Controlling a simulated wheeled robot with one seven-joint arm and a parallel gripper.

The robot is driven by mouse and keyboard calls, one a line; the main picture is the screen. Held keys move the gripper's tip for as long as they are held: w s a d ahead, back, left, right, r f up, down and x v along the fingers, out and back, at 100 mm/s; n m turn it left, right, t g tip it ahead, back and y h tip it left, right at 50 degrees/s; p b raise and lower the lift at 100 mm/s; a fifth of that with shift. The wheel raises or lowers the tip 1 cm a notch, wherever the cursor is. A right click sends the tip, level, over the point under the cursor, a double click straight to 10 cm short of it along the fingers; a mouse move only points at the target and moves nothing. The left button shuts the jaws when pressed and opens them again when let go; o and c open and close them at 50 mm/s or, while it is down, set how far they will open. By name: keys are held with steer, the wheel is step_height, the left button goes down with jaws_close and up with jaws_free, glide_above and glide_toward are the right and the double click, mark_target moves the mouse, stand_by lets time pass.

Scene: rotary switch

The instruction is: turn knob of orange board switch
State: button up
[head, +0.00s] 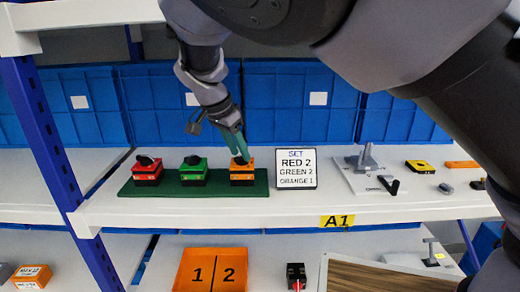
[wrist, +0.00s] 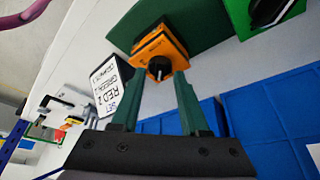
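The orange switch (head: 242,173) stands at the right end of a green board (head: 215,189) on the shelf. In the wrist view its orange body (wrist: 170,44) is at top centre, with its black knob (wrist: 159,67) facing the camera. My gripper (head: 241,158) comes down onto this switch from above. In the wrist view its green fingers (wrist: 160,76) are apart, with the knob in the gap near their tips. I cannot tell whether they touch it. In the head view the fingers and arm partly hide the knob.
A green switch (head: 193,170) and a red switch (head: 148,170) stand to the left on the board. A sign (head: 296,168) reading RED 2, GREEN 2, ORANGE 1 stands close on the right. Blue bins (head: 290,110) line the back.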

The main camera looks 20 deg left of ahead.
steer(key=shift+s+a+r, duration=0.1)
steer(key=shift+s+r, duration=0.05)
steer(key=shift+r, duration=0.3)
steer(key=s+a, duration=0.5)
steer(key=s, duration=0.5)
steer(key=shift+s+a, duration=0.25)
steer(key=shift+s, duration=0.1)
